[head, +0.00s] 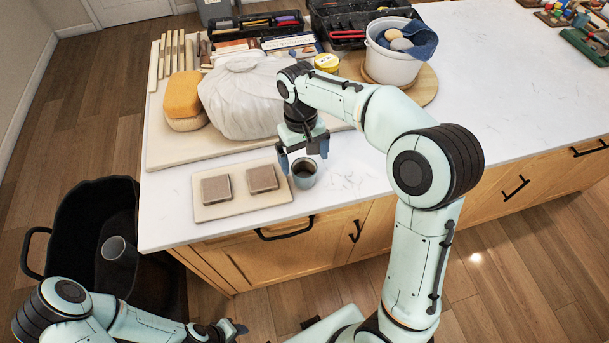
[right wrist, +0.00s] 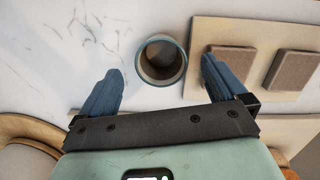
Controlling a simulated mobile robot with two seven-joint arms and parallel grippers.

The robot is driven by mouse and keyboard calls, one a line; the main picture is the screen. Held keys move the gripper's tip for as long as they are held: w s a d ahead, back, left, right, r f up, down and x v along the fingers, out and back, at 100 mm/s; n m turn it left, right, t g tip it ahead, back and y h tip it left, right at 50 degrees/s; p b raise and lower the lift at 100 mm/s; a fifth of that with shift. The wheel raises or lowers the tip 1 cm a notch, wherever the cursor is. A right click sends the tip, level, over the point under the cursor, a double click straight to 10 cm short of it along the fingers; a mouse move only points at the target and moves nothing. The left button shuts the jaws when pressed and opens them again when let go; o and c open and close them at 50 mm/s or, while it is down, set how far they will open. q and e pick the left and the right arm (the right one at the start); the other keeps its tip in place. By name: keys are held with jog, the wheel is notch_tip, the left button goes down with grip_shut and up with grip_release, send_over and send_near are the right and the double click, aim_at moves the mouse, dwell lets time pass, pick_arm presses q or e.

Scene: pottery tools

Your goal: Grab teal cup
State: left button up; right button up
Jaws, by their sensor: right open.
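The teal cup (head: 304,174) stands upright near the front edge of the white counter, just right of a small board with two brown blocks. My right gripper (head: 303,157) is open above and behind the cup in the head view. In the right wrist view the cup (right wrist: 162,60) shows its round rim, dark inside, and lies ahead between the two blue fingers of the gripper (right wrist: 162,82), touching neither as far as I see. My left gripper (head: 236,330) is low at the bottom of the head view, away from the counter; its jaws are too small to read.
The small board (head: 240,206) holds two brown blocks (head: 216,190). A wrapped white bundle (head: 245,98) and an orange sponge (head: 183,94) lie behind on a larger board. A white bucket (head: 392,68) stands at the back. Counter right of the cup is clear. A black bin (head: 85,220) stands left.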

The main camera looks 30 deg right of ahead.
aim_at(304, 171)
jog(key=shift+w+f, duration=0.15)
jog(key=shift+f, duration=0.5)
jog(key=f, duration=0.4)
jog(key=shift+s+f, duration=0.2)
jog(key=shift+f, duration=0.2)
jog(key=c, duration=1.1)
